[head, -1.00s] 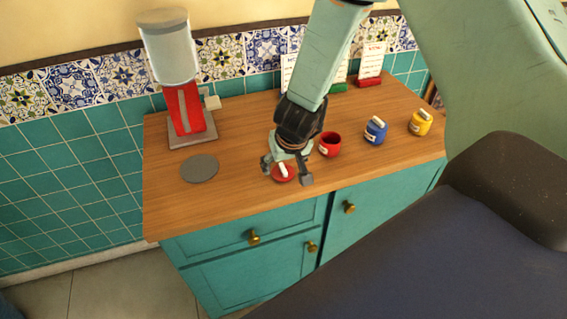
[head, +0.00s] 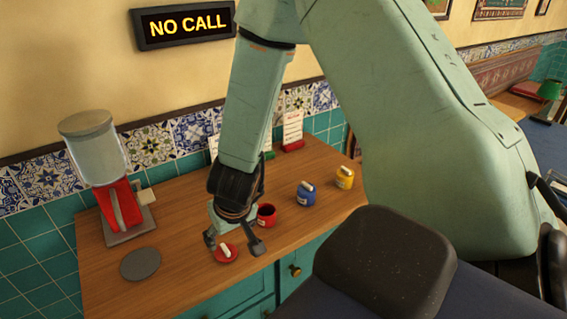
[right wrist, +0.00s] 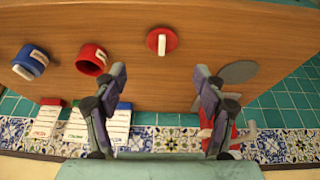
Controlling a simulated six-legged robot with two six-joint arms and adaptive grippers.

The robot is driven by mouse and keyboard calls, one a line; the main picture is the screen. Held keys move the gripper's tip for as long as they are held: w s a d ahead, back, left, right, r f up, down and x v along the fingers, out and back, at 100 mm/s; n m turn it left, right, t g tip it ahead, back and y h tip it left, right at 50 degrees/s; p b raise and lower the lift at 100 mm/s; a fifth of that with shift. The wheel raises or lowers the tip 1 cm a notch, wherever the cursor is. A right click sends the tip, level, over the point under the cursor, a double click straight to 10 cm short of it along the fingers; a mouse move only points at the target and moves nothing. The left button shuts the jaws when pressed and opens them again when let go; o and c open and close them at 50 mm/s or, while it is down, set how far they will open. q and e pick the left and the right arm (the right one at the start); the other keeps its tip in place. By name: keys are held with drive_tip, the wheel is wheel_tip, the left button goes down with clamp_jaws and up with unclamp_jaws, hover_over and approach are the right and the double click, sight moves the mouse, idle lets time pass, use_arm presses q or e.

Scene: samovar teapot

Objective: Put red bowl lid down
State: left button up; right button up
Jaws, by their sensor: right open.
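The red bowl lid (head: 226,253), a red disc with a white handle, lies on the wooden counter in the head view. It also shows in the right wrist view (right wrist: 170,41), flat on the wood. The red bowl (head: 266,215) stands open just behind it to the right; it also shows in the right wrist view (right wrist: 91,60). My right gripper (head: 232,246) is open around or just above the lid in the head view. In the right wrist view its fingers (right wrist: 160,72) are wide apart with nothing between them, and the lid lies beyond the tips. My left gripper is not in view.
A blue bowl (head: 305,194) and a yellow bowl (head: 344,177) with lids stand farther right on the counter (head: 190,260). A grey disc (head: 140,264) lies to the left. A red dispenser (head: 121,208) with a clear tank stands behind it. Cards in stands (head: 292,130) line the wall.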

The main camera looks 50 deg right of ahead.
drive_tip(key=s+a+f+g, duration=0.1)
drive_tip(key=s+a+f, duration=0.1)
drive_tip(key=s+f, duration=0.3)
drive_tip(key=s+a+f+n+g+y, duration=0.1)
drive_tip(key=s+f, duration=0.4)
drive_tip(key=s, duration=0.7)
drive_tip(key=s+a+f+n+g, duration=0.1)
drive_tip(key=s+a+f+g, duration=0.1)
drive_tip(key=s+f, duration=0.4)
drive_tip(key=s+a, duration=0.1)
drive_tip(key=s, duration=0.1)
drive_tip(key=shift+s+a, duration=0.4)
drive_tip(key=shift+y, duration=0.3)
